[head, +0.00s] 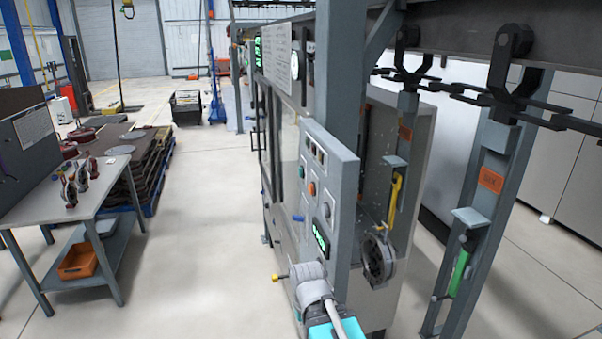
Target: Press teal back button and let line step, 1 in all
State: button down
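A grey control panel (329,195) stands upright on the near side of the line, beside a steel post. Its face carries an orange-red button (312,188), small switches (318,152), a grey knob (326,210) and a lit green display (321,238). A blue piece (298,218) juts from the panel's left side. A grey rounded part and a cyan block at the bottom centre, just in front of the panel, look like my arm. No gripper fingers show.
A chain conveyor (470,92) with hook carriers runs overhead at right. One carries a yellow-handled piece with a dark disc (378,258); another holds a green-handled tool (460,270). A workbench (105,188) stands at left. The aisle floor (200,240) between is clear.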

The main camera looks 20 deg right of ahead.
aim_at(300, 172)
jog(key=w+r+h+p, duration=0.1)
jog(key=w+r, duration=0.1)
jog(key=w, duration=0.1)
jog(key=w+d+r+t+h+p, duration=0.1)
jog(key=w+r+h+p, duration=0.1)
jog(key=w, duration=0.1)
jog(key=w+d+r+t+h+p, duration=0.1)
jog(key=w+r+p, duration=0.1)
jog(key=w+r, duration=0.1)
jog(key=shift+w+d+m+h, duration=0.15)
jog(key=shift+w+m+h, duration=0.05)
jog(key=shift+m+h, duration=0.2)
jog(key=w+a+r+n+t+h+p, duration=0.1)
jog(key=w+a+r+t+h+p, duration=0.2)
jog(key=w+r, duration=0.6)
jog(key=w+a+r+t+h+p, duration=0.4)
jog(key=w+r, duration=0.6)
jog(key=r, duration=0.5)
jog(key=a+t+p, duration=0.2)
jog(key=t, duration=0.1)
jog(key=shift+r+n, duration=0.25)
jog(key=shift+n, duration=0.15)
jog(key=shift+d, duration=0.1)
jog(key=d, duration=0.8)
jog(key=shift+d, duration=0.35)
